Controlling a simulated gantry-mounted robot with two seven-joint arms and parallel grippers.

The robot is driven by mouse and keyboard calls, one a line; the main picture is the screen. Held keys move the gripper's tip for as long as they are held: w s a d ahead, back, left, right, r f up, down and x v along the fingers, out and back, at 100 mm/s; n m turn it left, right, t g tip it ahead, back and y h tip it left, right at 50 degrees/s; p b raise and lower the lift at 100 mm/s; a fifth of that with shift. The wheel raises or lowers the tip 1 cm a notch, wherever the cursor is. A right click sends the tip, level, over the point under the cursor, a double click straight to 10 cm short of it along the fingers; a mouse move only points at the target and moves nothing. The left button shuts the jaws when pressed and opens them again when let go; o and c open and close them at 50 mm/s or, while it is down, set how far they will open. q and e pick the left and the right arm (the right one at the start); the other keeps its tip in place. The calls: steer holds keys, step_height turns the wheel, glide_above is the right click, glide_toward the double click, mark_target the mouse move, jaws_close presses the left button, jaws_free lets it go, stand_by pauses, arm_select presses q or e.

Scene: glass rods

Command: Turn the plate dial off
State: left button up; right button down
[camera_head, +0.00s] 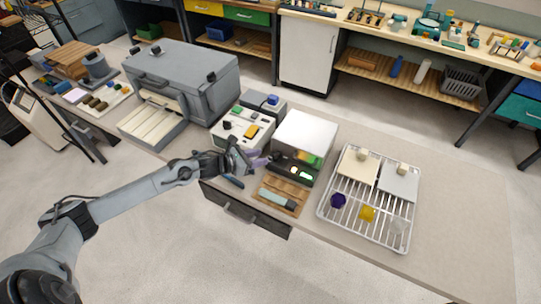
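A box with a white top plate (306,132) stands on the bench in the middle. Its dark front panel (291,169) shows green lights on the right part. A small dark knob (275,156), which looks like the dial, sits at the left of this front. My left gripper (252,160) is just left of the knob, pointing at it. I cannot tell whether its fingers touch the knob or how far apart they are. Part of the front's left end is hidden by the gripper. My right gripper is out of view.
A white control box (243,128) with coloured buttons stands close behind my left gripper. A wooden tray (280,197) lies in front of the plate unit. A wire rack (351,216) with plates and coloured pieces is to the right. A grey case (200,77) stands behind left.

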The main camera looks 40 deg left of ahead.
mark_target(274, 155)
arm_select(q)
steer(key=shift+x, duration=2.9)
steer(key=c, duration=0.7)
